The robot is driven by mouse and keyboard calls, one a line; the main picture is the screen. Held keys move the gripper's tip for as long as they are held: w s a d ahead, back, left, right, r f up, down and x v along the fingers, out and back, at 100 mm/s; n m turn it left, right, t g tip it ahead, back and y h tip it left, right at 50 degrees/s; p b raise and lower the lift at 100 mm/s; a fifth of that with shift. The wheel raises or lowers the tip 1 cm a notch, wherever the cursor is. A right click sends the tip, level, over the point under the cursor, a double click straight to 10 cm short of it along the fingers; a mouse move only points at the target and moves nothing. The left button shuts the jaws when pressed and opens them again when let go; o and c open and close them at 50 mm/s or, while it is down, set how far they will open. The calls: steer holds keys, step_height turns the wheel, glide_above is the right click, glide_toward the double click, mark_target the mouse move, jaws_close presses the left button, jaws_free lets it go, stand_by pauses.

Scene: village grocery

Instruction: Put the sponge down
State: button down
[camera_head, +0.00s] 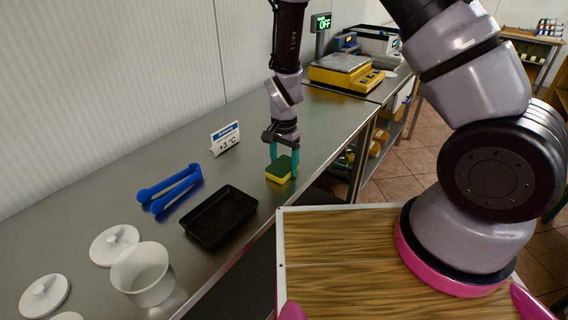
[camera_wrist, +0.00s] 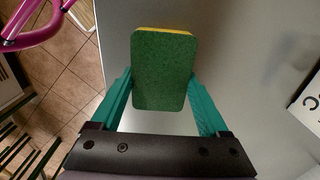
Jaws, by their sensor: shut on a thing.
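The sponge (camera_head: 281,170) is a small block with a green top and a yellow lower layer. In the head view it is at the steel counter (camera_head: 240,130), near its front edge. My gripper (camera_head: 283,160) points down over it with a teal finger on each side. In the wrist view the sponge (camera_wrist: 164,70) lies between the fingertips of my gripper (camera_wrist: 162,85), green face towards the camera. My gripper is shut on the sponge. I cannot tell whether its underside touches the counter.
A black tray (camera_head: 220,216), blue tongs (camera_head: 170,188) and a small temperature sign (camera_head: 225,138) are on the counter to the left. A white pot (camera_head: 143,274) and lids (camera_head: 114,245) are nearer. A yellow scale (camera_head: 345,72) is behind. Bare steel surrounds the sponge.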

jaws_free()
steer(key=shift+f, duration=0.1)
step_height(320, 180, up, 13)
step_height(320, 180, up, 18)
steer(key=r+n+t+y, duration=0.1)
steer(key=t+y, duration=0.1)
steer(key=y, duration=0.1)
glide_above(284, 163)
steer(key=s+d, duration=0.1)
steer(key=d, duration=1)
steer(key=s+d+r+n+t+h, duration=0.1)
steer(key=s+d+r+t, duration=0.4)
steer(key=s+d+r, duration=0.6)
steer(key=shift+s+r+n, duration=0.25)
steer(key=shift+s+n, duration=0.4)
steer(key=shift+n, duration=0.05)
